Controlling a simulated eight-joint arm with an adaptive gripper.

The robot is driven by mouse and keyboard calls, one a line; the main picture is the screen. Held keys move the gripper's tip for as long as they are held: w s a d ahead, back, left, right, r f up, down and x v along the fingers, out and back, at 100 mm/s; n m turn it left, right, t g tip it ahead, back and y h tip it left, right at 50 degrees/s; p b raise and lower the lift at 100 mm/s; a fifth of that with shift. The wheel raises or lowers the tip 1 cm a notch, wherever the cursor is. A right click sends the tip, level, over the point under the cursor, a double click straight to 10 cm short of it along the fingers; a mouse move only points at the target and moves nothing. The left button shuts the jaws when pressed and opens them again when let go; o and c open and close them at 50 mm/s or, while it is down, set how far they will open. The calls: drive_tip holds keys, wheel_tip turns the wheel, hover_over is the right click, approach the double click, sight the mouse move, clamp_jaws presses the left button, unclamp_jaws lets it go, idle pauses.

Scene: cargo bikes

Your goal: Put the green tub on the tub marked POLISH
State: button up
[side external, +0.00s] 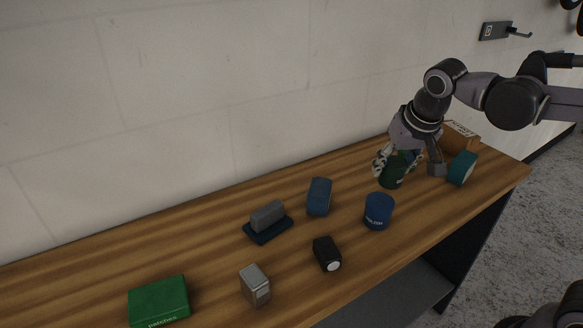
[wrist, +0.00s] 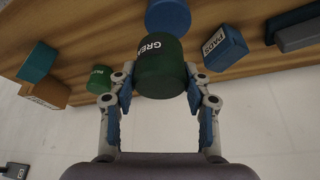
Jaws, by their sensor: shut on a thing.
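The green tub (wrist: 162,68), with white lettering starting "GREA", is between the two fingers of my gripper (wrist: 160,90) in the wrist view. My gripper is shut on it. In the side view my gripper (side external: 408,168) points down at the right part of the bench, and the dark green tub (side external: 391,174) shows below it, partly hidden. I cannot tell whether it touches the bench. The blue tub (side external: 378,212), its small white label apparently reading POLISH, stands upright in front of it, its top clear. It also shows in the wrist view (wrist: 168,16).
A smaller green item (wrist: 99,78) is beside my finger. A blue PADS box (side external: 319,196), black item (side external: 327,253), grey block (side external: 267,215), and green patches box (side external: 159,301) lie leftward.

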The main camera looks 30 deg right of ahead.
sight(385, 182)
drive_tip(key=shift+w+a+f, duration=0.25)
drive_tip(key=shift+a+f, duration=0.1)
drive_tip(key=shift+a, duration=0.1)
drive_tip(key=shift+f, duration=1.95)
drive_tip(key=shift+f, duration=0.15)
drive_tip(key=o, duration=1.3)
drive_tip(key=v, duration=1.2)
drive_tip(key=s+d+f+n+t+y, duration=0.1)
drive_tip(key=s+d+f+n+t, duration=0.1)
drive_tip(key=f, duration=0.9)
drive_tip(key=s+n+t, duration=0.1)
drive_tip(key=s+n, duration=0.1)
drive_tip(key=shift+s+d+f+y, duration=0.25)
drive_tip(key=shift+s+y, duration=0.15)
